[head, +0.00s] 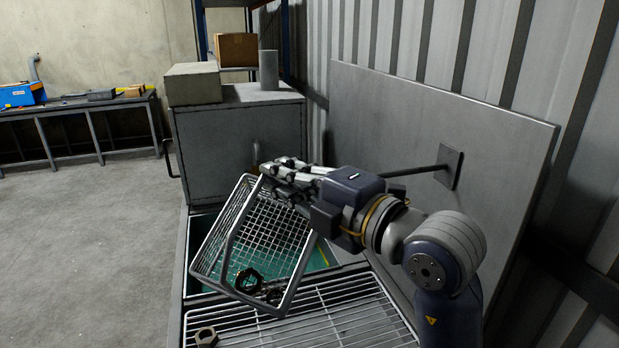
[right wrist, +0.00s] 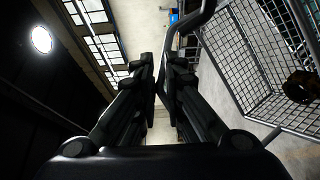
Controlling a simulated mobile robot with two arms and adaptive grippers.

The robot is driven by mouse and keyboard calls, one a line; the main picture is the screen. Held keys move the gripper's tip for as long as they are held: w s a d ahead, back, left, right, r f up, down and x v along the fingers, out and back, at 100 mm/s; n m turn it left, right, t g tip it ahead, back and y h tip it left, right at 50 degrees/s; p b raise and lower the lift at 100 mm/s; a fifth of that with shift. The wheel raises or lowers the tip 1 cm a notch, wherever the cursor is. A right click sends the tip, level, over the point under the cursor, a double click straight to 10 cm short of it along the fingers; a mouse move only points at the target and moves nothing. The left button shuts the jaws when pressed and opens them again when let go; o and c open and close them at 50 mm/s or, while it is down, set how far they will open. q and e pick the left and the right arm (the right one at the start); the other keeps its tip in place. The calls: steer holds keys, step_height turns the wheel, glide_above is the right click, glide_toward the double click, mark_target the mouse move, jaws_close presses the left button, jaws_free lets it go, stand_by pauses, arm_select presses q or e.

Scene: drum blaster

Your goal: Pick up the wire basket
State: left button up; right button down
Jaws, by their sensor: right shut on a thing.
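The wire basket (head: 238,226) hangs tilted above the open washer basin in the head view. Dark metal parts (head: 250,280), one of them ring-shaped, lie low inside it. My right gripper (head: 272,172) is shut on the basket's upper rim or handle; the fingers hide the exact grip. In the right wrist view the fingers (right wrist: 163,75) close around a dark bar, and the basket's mesh (right wrist: 262,55) shows at the right with a dark part inside. My left gripper is not in view.
Below is a green-lined basin (head: 205,240) beside a slatted metal rack (head: 335,310). A hex nut (head: 206,337) sits at the rack's near left. A grey cabinet (head: 235,150) stands behind, and a raised grey lid panel (head: 440,130) is at the right. Open floor lies left.

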steer(key=s+a+b, duration=0.4)
steer(key=a+b, duration=0.3)
steer(key=a, duration=0.4)
steer(key=shift+a+r, duration=0.15)
steer(key=shift+a, duration=0.2)
steer(key=shift+w+r, duration=0.1)
stand_by(0.6)
